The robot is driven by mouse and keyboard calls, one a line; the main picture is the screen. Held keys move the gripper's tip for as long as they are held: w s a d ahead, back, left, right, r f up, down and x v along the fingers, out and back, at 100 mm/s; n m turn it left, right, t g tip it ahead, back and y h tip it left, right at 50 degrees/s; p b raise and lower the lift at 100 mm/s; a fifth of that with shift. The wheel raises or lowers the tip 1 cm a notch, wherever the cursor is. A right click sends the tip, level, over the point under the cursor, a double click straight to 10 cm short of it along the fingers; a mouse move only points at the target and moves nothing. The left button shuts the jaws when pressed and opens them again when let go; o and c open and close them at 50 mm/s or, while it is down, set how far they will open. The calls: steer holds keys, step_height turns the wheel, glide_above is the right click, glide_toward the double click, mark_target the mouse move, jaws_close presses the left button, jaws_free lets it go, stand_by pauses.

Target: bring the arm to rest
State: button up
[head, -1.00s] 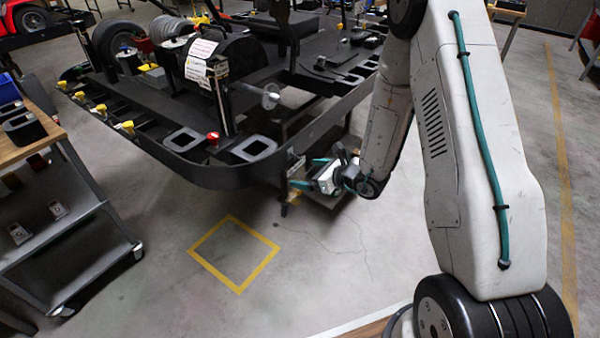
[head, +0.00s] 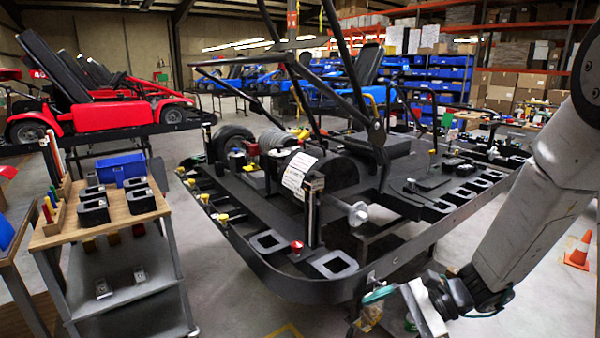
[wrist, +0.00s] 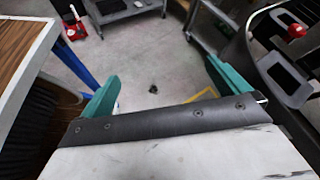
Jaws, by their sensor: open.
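My gripper (wrist: 160,88) is open and empty in the wrist view, its two teal fingers spread wide over bare concrete floor. In the head view my arm comes down from the right edge, and the gripper is at the lower right, beside the front rim of the black kart stand (head: 310,290). I cannot tell from this view whether it touches the rim. The stand's dark rim with square recesses also shows at the right of the wrist view (wrist: 262,50).
A wood-topped cart (head: 135,212) with black holders and a blue bin (head: 121,169) stands at the left. A wooden surface and dark brush (wrist: 30,125) are close at the wrist view's left. An orange cone (head: 578,250) stands at the right. Floor between cart and stand is clear.

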steer(key=s+d+r+n+h, duration=0.4)
steer(key=s+r+n+h, duration=0.2)
steer(key=s+r, duration=0.3)
steer(key=s+d+r+n+t+h, duration=0.1)
steer(key=s+d+r+n+h, duration=0.4)
steer(key=s+r+n, duration=0.3)
steer(key=shift+s+d+r+h, duration=0.15)
steer(key=shift+s+r+h, duration=0.4)
steer(key=shift+s+h, duration=0.2)
stand_by(0.9)
